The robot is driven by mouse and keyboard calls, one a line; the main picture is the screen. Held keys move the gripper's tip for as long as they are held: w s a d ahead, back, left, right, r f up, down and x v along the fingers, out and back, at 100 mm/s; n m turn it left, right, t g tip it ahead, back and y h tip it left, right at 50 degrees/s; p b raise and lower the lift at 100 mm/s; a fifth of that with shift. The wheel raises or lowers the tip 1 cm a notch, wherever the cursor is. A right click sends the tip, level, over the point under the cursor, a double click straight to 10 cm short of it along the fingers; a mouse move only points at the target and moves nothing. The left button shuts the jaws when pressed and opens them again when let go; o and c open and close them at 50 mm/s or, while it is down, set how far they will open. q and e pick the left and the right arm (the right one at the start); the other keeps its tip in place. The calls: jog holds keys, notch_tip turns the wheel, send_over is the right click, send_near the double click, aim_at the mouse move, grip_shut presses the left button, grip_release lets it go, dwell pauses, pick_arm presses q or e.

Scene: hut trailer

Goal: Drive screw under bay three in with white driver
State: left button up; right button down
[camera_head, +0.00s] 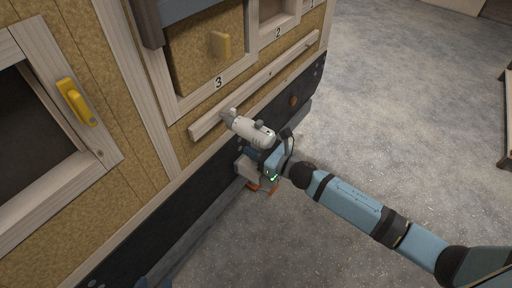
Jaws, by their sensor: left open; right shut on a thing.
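The white driver (252,131) is held in front of the trailer wall, its nose pointing left and up at the wooden rail (265,77) below the bay marked 3 (203,53). The nose is at or very close to the rail's left part; I cannot tell whether it touches. The screw under bay three is not visible, perhaps behind the driver's nose. My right gripper (257,161) is shut on the driver from below. My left gripper is not in view; only a small dark blue part shows at the bottom edge.
A yellow handle (76,102) sits on the wooden frame of the window at left. Bay 2 (276,22) is right of bay three. A dark lower panel (205,192) runs along the wall. The grey floor (400,110) at right is clear, with a wooden-edged object (507,125) at the far right.

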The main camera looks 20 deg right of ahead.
jog(key=shift+d+r, duration=0.1)
jog(key=shift+s+d, duration=0.35)
jog(key=shift+s, duration=0.15)
jog(key=shift+v, duration=0.8)
jog(key=w+d+b, duration=0.1)
jog(key=d+b, duration=0.1)
jog(key=d, duration=0.6)
jog(key=shift+w+a, duration=0.1)
jog(key=shift+w, duration=0.05)
